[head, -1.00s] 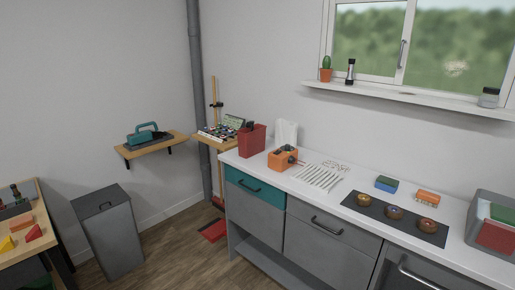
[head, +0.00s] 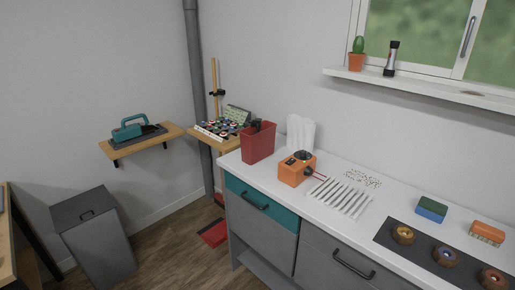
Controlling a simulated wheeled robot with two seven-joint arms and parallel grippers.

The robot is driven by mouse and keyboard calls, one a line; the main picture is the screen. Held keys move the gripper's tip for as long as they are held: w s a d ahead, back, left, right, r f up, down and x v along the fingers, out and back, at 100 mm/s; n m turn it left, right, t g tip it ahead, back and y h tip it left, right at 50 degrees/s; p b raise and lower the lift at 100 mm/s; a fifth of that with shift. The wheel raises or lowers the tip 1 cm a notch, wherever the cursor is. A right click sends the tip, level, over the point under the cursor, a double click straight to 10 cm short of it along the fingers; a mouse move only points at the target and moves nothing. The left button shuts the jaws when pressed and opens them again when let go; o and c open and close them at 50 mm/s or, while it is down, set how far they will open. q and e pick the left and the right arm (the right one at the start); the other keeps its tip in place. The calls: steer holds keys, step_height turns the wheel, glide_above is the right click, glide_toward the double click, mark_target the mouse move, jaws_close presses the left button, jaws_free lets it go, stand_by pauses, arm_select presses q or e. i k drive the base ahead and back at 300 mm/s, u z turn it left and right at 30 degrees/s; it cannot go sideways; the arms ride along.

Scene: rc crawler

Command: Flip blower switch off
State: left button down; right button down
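No thing is plainly marked as the blower, and no switch can be made out at this size. A teal device with a loop handle (head: 130,127) sits on a dark base on a small wooden wall shelf (head: 165,137) at the left. An orange boxy device (head: 296,170) with a dark round part on top and a thin red piece at its side stands on the white counter. I cannot tell which of these is the blower. Neither of my grippers is in view.
A red bin (head: 258,143) and white rolls (head: 300,132) stand on the counter (head: 340,225), with white strips, a dark mat with brown wheels (head: 446,255) and two blocks. A grey bin (head: 97,240) stands on the floor. Wooden floor (head: 180,262) is free before the cabinets.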

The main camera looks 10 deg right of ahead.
mark_target(291, 160)
steer(key=z, duration=0.3)
steer(key=i, duration=0.95)
steer(key=z, duration=1.15)
steer(key=i, duration=0.3)
steer(key=z, duration=0.2)
